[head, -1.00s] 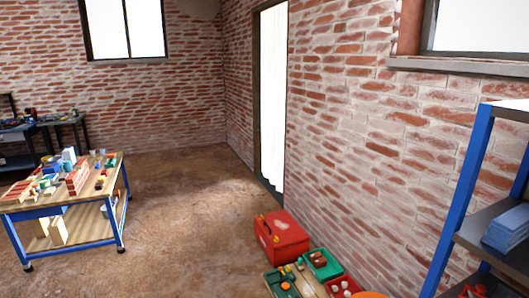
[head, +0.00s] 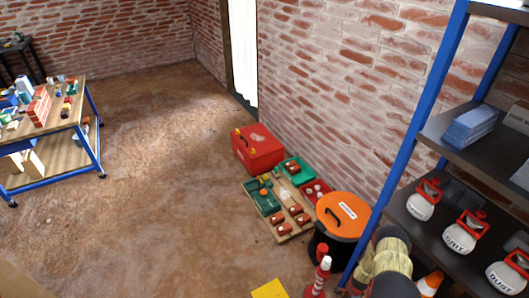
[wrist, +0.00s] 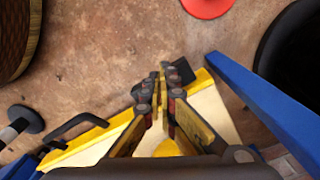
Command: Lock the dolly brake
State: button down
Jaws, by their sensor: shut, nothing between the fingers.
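My gripper (wrist: 163,78) shows in the wrist view with its yellow and dark fingers shut and nothing between them. Behind the fingers is a cream panel with yellow edges (wrist: 212,105), which looks like the dolly; my fingers cover its middle. A small dark piece (wrist: 182,71) shows just beyond the fingertips, and I cannot tell whether it is the brake or whether they touch it. In the head view a yellow corner (head: 270,289) shows at the bottom edge.
A blue-posted shelf (head: 415,125) stands at the right, holding white jars (head: 460,236). Beside it are an orange-lidded black bucket (head: 342,215) and a red-white cone (head: 320,275). A red toolbox (head: 258,149) stands by the wall. The floor at centre left is clear.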

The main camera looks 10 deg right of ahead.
jog(key=shift+s, duration=0.2)
jog(key=shift+a, duration=0.1)
dwell(0.5)
notch_tip(320, 180, up, 6)
jog(key=p, duration=0.3)
jog(key=shift+a+p, duration=0.25)
jog(key=shift+p, duration=0.1)
